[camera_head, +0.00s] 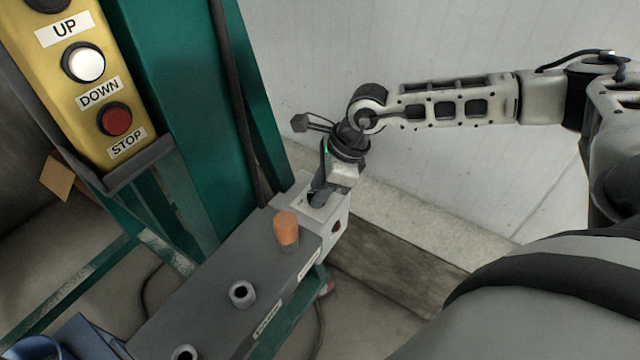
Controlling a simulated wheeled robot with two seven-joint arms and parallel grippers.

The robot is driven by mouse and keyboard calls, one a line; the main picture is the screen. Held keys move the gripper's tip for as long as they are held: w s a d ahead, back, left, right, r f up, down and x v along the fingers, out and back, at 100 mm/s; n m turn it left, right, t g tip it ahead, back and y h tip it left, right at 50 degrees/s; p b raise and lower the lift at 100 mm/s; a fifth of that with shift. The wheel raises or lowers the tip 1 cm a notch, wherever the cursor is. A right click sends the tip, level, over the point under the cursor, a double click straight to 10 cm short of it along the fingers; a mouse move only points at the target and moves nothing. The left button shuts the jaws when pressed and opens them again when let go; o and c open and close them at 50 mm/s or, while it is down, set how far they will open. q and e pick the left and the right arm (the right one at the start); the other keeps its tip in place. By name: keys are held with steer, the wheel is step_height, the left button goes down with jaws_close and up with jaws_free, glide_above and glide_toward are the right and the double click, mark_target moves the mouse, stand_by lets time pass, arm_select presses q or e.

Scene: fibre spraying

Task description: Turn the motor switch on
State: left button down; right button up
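A pale switch box (334,228) sits at the far end of a long grey panel. A dark part, which may be the switch lever or a fingertip, stands at its top opening. My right gripper (320,190) comes in from the right and points down at this box. Its fingertips are at or just above the opening. They are small and dark, so I cannot tell whether they touch or grip the switch. My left gripper is out of view.
The grey panel (207,292) carries an orange knob (286,230) close to my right gripper and a round grey socket (243,293). A yellow control box (70,85) with UP, DOWN and STOP labels hangs by a green post (190,110). A pale wall stands behind.

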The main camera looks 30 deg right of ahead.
steer(key=shift+c, duration=0.3)
jaws_close()
